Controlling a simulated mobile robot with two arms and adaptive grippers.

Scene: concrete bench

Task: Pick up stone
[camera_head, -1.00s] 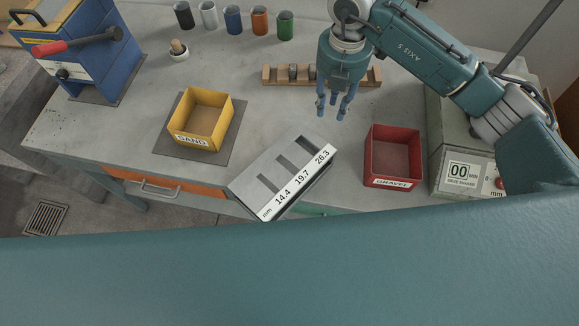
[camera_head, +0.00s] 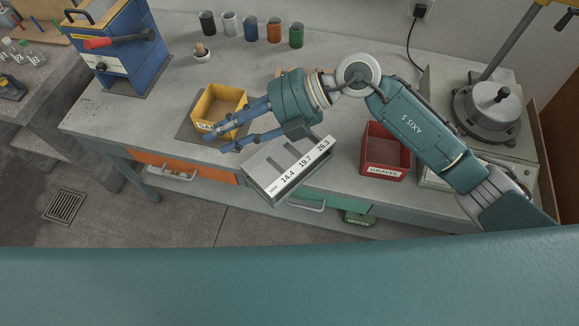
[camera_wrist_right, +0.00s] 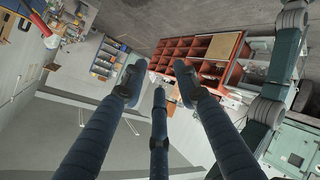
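My right gripper (camera_head: 216,139) points left and hangs over the front of the yellow SAND box (camera_head: 232,97). Its three blue fingers are apart, and the wrist view (camera_wrist_right: 160,92) shows nothing between them. No stone shows clearly now. The wooden rack (camera_head: 281,71), where small grey pieces showed earlier, is almost wholly hidden behind my right gripper and arm. The slotted gauge (camera_head: 284,188), marked 14.4, 19.7 and 26.3, lies below the gripper. The red GRAVEL box (camera_head: 384,173) stands right of it. My left gripper is not in view.
A blue machine with a red-handled lever (camera_head: 121,50) stands at the left. A round shaker (camera_head: 495,105) stands at the right. The bench's left front is clear.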

